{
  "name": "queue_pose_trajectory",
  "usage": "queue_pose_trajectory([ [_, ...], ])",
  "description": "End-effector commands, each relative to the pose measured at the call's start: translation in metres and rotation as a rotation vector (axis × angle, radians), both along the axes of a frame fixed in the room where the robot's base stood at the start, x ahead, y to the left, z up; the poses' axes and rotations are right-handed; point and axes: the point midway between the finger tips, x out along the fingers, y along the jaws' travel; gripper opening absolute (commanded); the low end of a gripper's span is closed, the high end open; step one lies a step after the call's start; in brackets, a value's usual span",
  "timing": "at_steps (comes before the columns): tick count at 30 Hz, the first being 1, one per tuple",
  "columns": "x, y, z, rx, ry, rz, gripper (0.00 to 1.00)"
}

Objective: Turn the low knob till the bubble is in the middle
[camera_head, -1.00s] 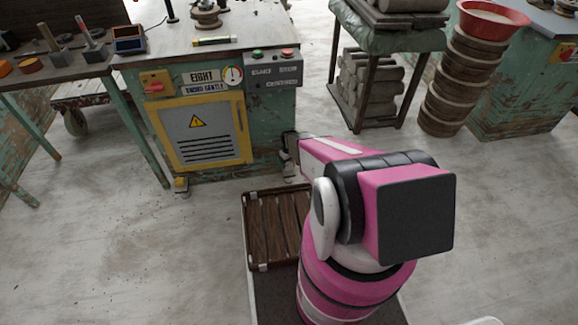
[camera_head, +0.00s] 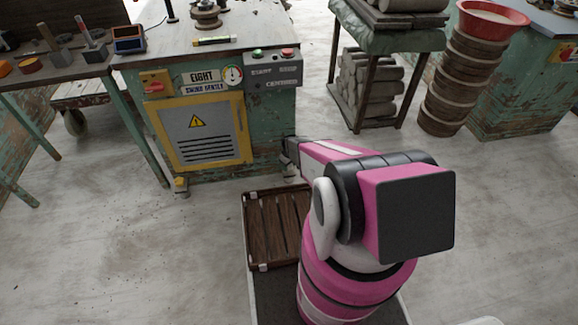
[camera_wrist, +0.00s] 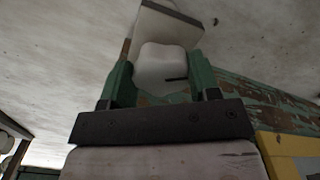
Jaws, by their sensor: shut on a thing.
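My gripper (camera_wrist: 164,66) is at the low right corner of the green cabinet; in the head view (camera_head: 291,151) it is small and partly hidden by my arm. My gripper is shut on this knob. The knob cannot be made out in the head view. A yellow level (camera_head: 213,40) lies on the cabinet top (camera_head: 170,43); its bubble is too small to make out.
The cabinet (camera_head: 262,119) has a yellow-framed door (camera_head: 198,129), a round dial (camera_head: 233,75) and a grey panel (camera_head: 273,70) with a green and a red button and the word CENTRED. A slatted wooden rack (camera_head: 275,228) is below my gripper. Open floor lies left.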

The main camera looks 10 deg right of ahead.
Motion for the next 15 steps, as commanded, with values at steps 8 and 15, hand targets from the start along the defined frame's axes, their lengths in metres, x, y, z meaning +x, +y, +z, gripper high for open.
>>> queue_pose_trajectory([
  [8,0.0005,-0.0006,0.0003,0.000,0.000,0.141,0.32],
  [15,0.0015,-0.0014,0.0003,0.000,0.000,0.351,0.32],
])
